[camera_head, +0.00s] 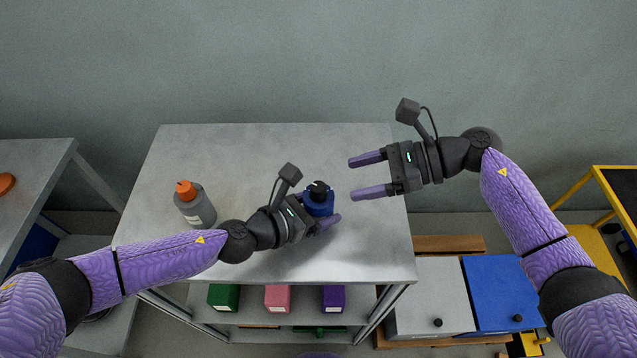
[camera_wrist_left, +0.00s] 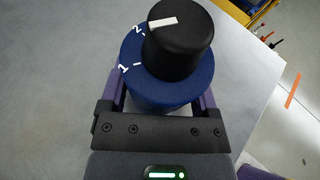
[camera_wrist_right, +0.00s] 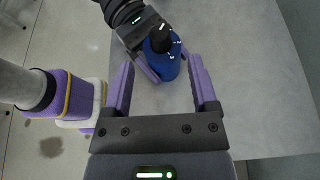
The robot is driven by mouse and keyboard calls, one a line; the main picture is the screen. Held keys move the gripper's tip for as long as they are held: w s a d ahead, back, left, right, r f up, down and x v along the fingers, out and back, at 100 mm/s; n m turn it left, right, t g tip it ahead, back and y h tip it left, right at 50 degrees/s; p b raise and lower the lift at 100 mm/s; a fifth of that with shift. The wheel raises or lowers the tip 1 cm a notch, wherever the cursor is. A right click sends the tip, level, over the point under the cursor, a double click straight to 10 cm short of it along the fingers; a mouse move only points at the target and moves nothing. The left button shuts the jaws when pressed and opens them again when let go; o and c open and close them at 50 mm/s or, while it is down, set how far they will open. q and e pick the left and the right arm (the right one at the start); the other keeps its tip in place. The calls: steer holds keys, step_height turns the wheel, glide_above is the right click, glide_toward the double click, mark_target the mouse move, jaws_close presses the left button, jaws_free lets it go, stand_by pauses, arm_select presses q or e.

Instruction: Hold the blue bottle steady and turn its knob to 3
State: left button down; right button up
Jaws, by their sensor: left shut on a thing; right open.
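The blue bottle (camera_head: 318,205) stands upright on the grey table (camera_head: 240,150). Its black knob (camera_wrist_left: 180,45) has a white mark that points at about the 2 in the left wrist view. The numbers 1 and 2 show there on the blue collar; a 3 is not readable. My left gripper (camera_head: 320,212) is shut on the bottle's body, below the knob. My right gripper (camera_head: 354,179) is open and empty, to the right of the bottle and apart from it. In the right wrist view the bottle (camera_wrist_right: 168,66) and knob (camera_wrist_right: 161,38) lie ahead between the fingers.
A grey bottle with an orange cap (camera_head: 195,205) stands at the table's left. Green (camera_head: 223,297), pink (camera_head: 277,298) and purple (camera_head: 333,298) boxes sit on the shelf below. White and blue cabinets (camera_head: 500,290) stand at the lower right. The table's back is clear.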

mark_target(324, 186)
steer(key=x, duration=0.7)
steer(key=shift+a+f, duration=0.15)
steer(key=shift+a, duration=0.1)
steer(key=shift+c, duration=0.3)
jaws_close()
